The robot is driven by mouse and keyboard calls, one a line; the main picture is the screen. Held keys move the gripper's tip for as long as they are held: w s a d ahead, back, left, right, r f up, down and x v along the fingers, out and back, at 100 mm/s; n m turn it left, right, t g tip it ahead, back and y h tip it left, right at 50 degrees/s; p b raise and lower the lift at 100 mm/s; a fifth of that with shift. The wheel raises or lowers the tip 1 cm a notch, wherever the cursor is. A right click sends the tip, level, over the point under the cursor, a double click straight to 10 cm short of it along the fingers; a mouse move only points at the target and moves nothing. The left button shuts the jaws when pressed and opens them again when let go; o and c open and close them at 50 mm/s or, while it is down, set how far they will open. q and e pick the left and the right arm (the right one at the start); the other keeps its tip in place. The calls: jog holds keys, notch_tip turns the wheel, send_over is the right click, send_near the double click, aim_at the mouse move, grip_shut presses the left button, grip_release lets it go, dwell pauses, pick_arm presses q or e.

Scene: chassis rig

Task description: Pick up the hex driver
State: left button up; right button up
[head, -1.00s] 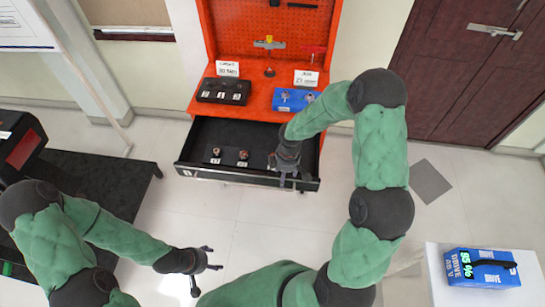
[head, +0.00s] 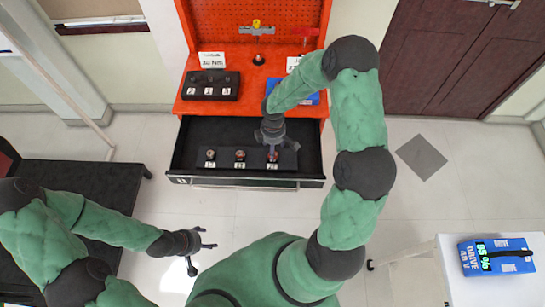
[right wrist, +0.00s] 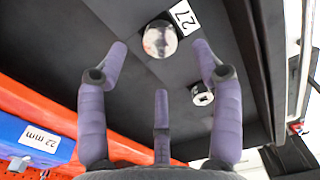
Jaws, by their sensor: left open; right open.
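My right gripper (head: 272,143) is open over the right part of the open drawer (head: 192,136), above the right end of a dark rack (head: 225,166). In the right wrist view its purple fingers (right wrist: 160,75) are spread and empty. A round metal piece (right wrist: 160,39) by a "27" label lies beyond them. A smaller piece with a square top (right wrist: 203,95) lies near the right finger. I cannot tell which piece, if any, is the hex driver. My left gripper (head: 209,239) is open and empty, over the floor, away from the drawer.
The orange bench (head: 262,88) carries a black socket block (head: 211,77) and a blue block (head: 307,98), partly hidden by my right arm. A dark table (head: 90,185) stands at left.

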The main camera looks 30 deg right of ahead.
jog(key=shift+w+f, duration=0.1)
jog(key=shift+f, duration=0.95)
jog(key=f+b, duration=0.1)
jog(key=f, duration=0.1)
jog(key=f+b, duration=0.1)
jog(key=f, duration=0.1)
jog(key=shift+s+d+f, duration=0.15)
jog(key=shift+s+f, duration=0.05)
jog(key=shift+f, duration=0.1)
grip_shut()
